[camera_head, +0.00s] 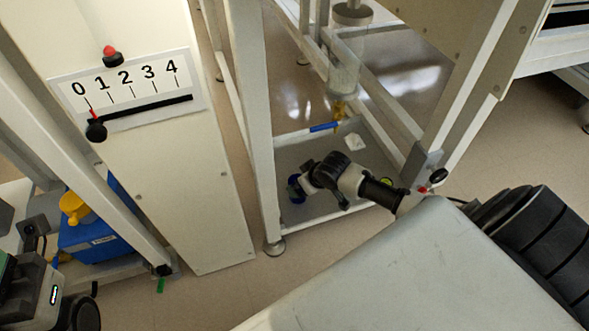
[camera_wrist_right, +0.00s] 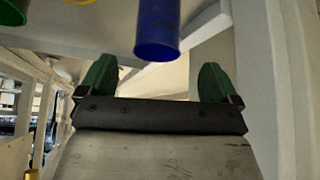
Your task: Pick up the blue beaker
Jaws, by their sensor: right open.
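The blue beaker (camera_wrist_right: 157,30) shows at the top middle of the right wrist view, just beyond the gap between my right gripper's fingertips and not held. In the head view a small blue piece that appears to be the beaker (camera_head: 296,189) shows on the low shelf, partly hidden beside my right gripper. My right gripper (camera_wrist_right: 157,80) is open and empty, with its two green fingertips wide apart. In the head view its fingers are mostly hidden by the wrist.
The low shelf (camera_head: 325,207) lies inside a white frame, whose post (camera_head: 253,120) stands left of my arm. A white block (camera_head: 354,142) and a yellow-green ring (camera_head: 386,182) are on it. A blue-handled valve (camera_head: 324,127) hangs above. A blue container (camera_head: 95,238) stands left.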

